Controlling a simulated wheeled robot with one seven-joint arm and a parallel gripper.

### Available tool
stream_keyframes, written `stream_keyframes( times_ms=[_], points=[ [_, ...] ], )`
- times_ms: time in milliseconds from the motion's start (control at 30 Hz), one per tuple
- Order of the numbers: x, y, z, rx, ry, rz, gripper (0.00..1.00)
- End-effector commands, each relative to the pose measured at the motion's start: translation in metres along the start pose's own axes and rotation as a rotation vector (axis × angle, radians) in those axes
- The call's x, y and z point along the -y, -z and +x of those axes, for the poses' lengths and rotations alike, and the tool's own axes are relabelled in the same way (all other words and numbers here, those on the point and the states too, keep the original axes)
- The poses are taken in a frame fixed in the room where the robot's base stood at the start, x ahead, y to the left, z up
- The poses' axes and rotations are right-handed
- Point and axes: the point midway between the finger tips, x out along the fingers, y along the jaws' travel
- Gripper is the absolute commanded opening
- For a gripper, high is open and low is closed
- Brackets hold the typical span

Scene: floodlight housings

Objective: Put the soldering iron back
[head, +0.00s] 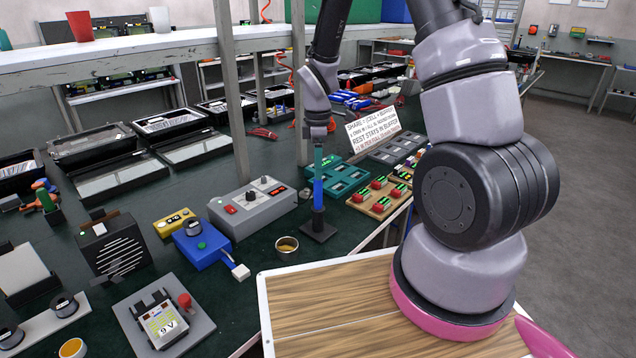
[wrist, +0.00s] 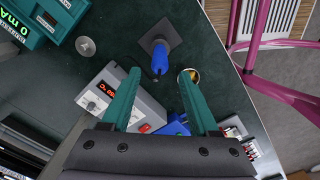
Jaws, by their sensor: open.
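The soldering iron's blue handle (head: 318,196) stands upright in a small holder with a dark square base (head: 318,230) on the green bench. In the wrist view the blue handle (wrist: 160,62) shows above the same base (wrist: 172,36). My gripper (head: 318,172) points down over the handle, its teal fingers open. In the wrist view the fingertips (wrist: 161,73) are apart, with the handle between and slightly beyond them; no contact is visible. The iron's tip is hidden. The grey soldering station (head: 252,207) with knobs and a red display stands left of the holder; it also shows in the wrist view (wrist: 150,112).
A small cup (head: 287,246) with yellowish contents sits close to the holder. A shelf post (head: 234,100) rises at the left.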

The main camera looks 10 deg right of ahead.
Motion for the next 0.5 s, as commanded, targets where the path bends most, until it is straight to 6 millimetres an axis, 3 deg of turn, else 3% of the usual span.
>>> stream_keyframes(
  times_ms=[100, 400, 500],
  points=[
    [-0.001, 0.000, -0.018, -0.002, -0.003, 0.000, 0.61],
    [0.000, -0.001, -0.034, -0.003, -0.005, 0.013, 0.61],
    [0.001, -0.004, -0.052, -0.017, -0.026, 0.078, 0.61]
  ],
)
